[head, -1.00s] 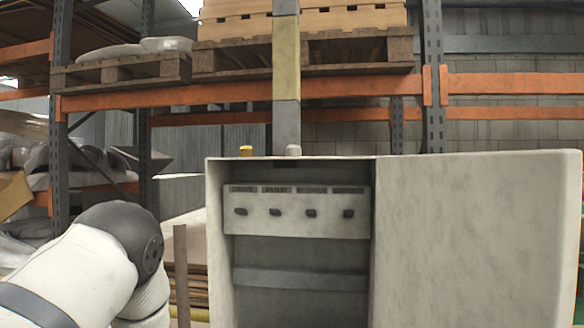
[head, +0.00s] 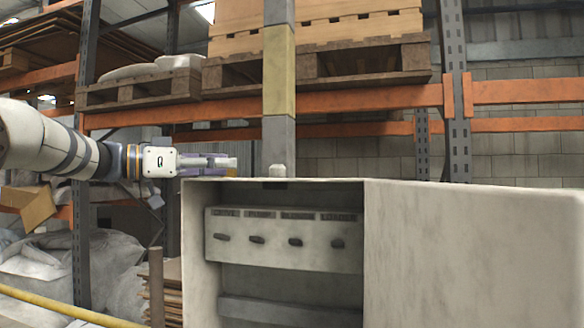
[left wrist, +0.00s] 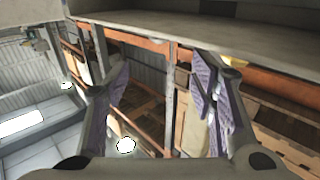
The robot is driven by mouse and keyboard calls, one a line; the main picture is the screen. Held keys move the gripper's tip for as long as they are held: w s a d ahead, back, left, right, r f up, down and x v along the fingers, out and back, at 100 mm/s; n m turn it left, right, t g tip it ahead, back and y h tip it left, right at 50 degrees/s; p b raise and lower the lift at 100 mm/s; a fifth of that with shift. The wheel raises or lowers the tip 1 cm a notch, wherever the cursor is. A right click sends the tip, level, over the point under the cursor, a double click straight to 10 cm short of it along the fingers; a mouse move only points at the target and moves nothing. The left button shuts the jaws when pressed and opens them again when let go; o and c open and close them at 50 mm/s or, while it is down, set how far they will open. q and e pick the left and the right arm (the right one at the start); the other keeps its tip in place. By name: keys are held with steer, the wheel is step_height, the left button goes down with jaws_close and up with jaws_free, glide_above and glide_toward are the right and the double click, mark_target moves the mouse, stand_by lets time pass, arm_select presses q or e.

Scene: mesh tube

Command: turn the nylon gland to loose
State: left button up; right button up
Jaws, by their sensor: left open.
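A pale grey gland (head: 277,170), which looks like the nylon one, stands upright on the top edge of the open grey cabinet (head: 470,250). My left gripper (head: 229,164) reaches in from the left, level, just above the cabinet's top left corner. Its fingertips are a short way left of the pale gland and apart from it. A small yellow fitting (head: 231,172) is mostly hidden by the fingers. In the left wrist view my left gripper (left wrist: 160,85) is open with nothing between its fingers; a yellow bit (left wrist: 235,61) shows by the right finger. My right gripper is out of view.
A grey and yellow post (head: 278,80) rises behind the pale gland. Inside the cabinet is a panel (head: 285,240) with several dark switches. Behind stand racks with orange beams (head: 350,98) and pallets. A yellow rail (head: 70,310) runs at lower left.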

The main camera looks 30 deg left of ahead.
mark_target(278, 171)
arm_select(q)
steer(key=x, duration=1.1)
steer(key=shift+w+d, duration=0.25)
steer(key=c, duration=1.2)
